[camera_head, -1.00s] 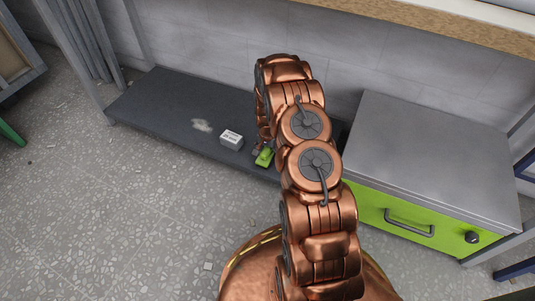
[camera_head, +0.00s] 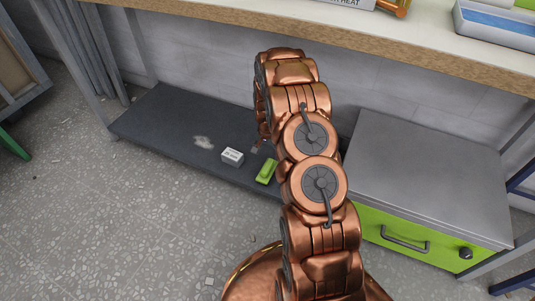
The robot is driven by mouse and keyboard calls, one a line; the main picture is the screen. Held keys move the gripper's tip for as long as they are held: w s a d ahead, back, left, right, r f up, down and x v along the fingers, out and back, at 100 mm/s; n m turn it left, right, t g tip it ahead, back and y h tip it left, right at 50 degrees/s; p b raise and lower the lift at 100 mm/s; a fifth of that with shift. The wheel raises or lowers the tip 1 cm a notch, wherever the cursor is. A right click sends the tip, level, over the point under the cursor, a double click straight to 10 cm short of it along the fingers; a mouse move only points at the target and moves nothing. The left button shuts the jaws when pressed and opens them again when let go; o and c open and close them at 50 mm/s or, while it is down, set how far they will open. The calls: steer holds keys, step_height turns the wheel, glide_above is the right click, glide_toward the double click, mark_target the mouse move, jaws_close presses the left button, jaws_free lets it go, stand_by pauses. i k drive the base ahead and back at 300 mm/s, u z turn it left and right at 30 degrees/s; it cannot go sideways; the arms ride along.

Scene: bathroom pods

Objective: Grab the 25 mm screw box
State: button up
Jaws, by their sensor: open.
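A small white box (camera_head: 232,156) with dark print on its label lies on the dark grey low shelf (camera_head: 160,125), near its front edge. The print is too small to read for sure. My gripper (camera_head: 258,146) is just right of the box and slightly behind it, apart from it. It is open and empty as far as I can see. My copper arm hides most of it, and only a fingertip part shows.
A bright green object (camera_head: 266,171) lies right of the box, close to my gripper. A grey-topped cabinet (camera_head: 425,165) with a green drawer stands right of my arm. A wooden worktop (camera_head: 300,38) overhangs the back. The shelf's left part is clear.

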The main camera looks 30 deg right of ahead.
mark_target(232, 157)
steer(key=k, duration=1)
